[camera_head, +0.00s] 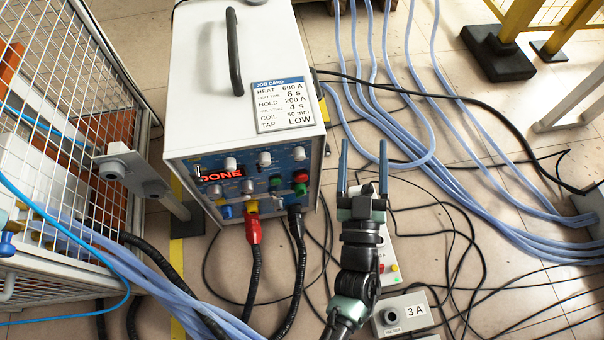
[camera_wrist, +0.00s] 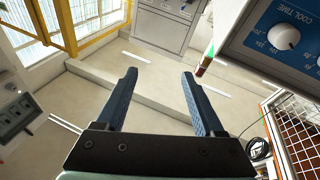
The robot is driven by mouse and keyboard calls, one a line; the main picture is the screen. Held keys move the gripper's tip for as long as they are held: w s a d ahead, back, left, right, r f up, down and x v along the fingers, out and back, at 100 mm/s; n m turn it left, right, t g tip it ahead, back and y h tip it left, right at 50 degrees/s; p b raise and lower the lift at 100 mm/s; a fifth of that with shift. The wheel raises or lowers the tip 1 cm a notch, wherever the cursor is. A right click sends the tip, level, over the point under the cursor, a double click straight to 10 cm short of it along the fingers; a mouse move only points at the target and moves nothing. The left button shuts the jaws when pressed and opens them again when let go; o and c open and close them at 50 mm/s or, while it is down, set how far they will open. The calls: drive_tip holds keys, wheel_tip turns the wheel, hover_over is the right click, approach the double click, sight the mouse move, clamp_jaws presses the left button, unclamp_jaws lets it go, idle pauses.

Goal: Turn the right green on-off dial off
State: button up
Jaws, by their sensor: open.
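The induction heater (camera_head: 215,75) is a white box with a blue front panel. A green dial (camera_head: 275,181) sits right of centre on the panel, and a green round control (camera_head: 300,189) sits at the right edge below a red one (camera_head: 300,176). At this size I cannot tell which is the on-off dial or how it is turned. My gripper (camera_head: 362,152) is open and empty, to the right of the panel and apart from it. In the wrist view, the open fingers (camera_wrist: 159,78) have nothing between them; a white COOL TIME dial (camera_wrist: 284,37) shows at upper right.
Red (camera_head: 254,230) and black (camera_head: 296,222) plugs with thick cables leave the panel's bottom. A lit red display (camera_head: 221,175) reads DONE. A wire cage (camera_head: 65,100) stands at left.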

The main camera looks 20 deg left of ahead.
drive_tip(key=s+a+f+g+y+b, duration=0.1)
drive_tip(key=s+f+b, duration=0.15)
drive_tip(key=f, duration=0.55)
drive_tip(key=s+a+f+g+y+b, duration=0.15)
drive_tip(key=s+f, duration=0.25)
drive_tip(key=f, duration=0.4)
drive_tip(key=n+g+b, duration=0.1)
drive_tip(key=g+b, duration=0.1)
drive_tip(key=b, duration=0.3)
approach(301, 196)
drive_tip(key=shift+y, duration=0.35)
drive_tip(key=shift+f+b+x, duration=0.2)
drive_tip(key=shift+b+x, duration=2.85)
drive_tip(key=shift+x, duration=1.5)
drive_tip(key=shift+w+d, duration=0.1)
drive_tip(key=shift+d, duration=0.1)
clamp_jaws()
